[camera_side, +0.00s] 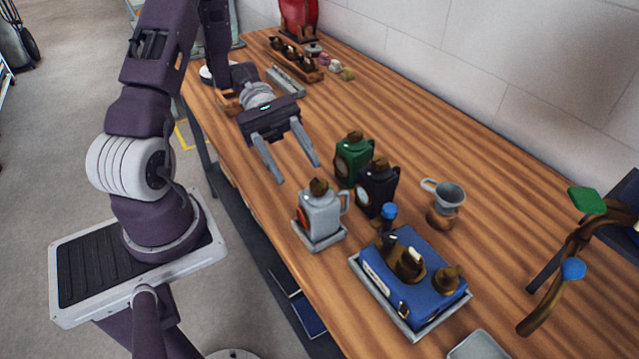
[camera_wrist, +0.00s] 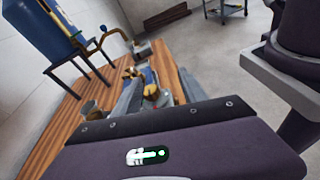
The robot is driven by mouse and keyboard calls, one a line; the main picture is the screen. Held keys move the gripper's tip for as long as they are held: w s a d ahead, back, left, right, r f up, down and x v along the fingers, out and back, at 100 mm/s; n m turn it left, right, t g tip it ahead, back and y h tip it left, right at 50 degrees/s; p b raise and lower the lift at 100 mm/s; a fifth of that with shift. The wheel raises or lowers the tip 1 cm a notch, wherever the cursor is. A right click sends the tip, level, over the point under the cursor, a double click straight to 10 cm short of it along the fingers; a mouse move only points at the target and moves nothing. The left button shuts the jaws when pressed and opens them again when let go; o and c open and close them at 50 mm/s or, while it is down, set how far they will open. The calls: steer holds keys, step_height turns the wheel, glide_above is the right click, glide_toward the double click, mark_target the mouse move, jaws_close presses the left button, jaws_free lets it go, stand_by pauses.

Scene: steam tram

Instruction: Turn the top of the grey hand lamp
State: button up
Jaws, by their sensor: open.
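The grey hand lamp (camera_side: 323,217) stands upright in a small grey tray (camera_side: 322,243) near the table's front edge in the side view. It has a brown top (camera_side: 318,186), a side handle and a reddish lens. My gripper (camera_side: 299,173) is open and empty, its fingers spread and pointing down toward the lamp. The fingertips are apart from the lamp, a little above and to its left. In the wrist view, my gripper (camera_wrist: 146,68) shows two fingers, with a lamp with a red spot (camera_wrist: 154,93) small between them, partly hidden by the gripper body.
A green lamp (camera_side: 350,160) and a black lamp (camera_side: 377,190) stand close behind the grey one. A blue box (camera_side: 425,293) with brass fittings sits in a tray to the right. A metal jug (camera_side: 447,193) stands behind it.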

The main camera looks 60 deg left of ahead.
mark_target(313, 181)
steer(key=f+n+t, duration=0.1)
steer(key=w+a+f+n+t+h, duration=0.1)
steer(key=n+t, duration=0.1)
steer(key=a+f+n+t+h, duration=0.1)
steer(key=shift+w+a+f+n, duration=0.2)
steer(key=shift+f+n, duration=0.1)
steer(key=shift+n, duration=0.1)
steer(key=d, duration=0.3)
steer(key=w+d, duration=0.1)
steer(key=d, duration=0.2)
steer(key=shift+w+d, duration=0.15)
steer(key=shift+d, duration=0.25)
jaws_close()
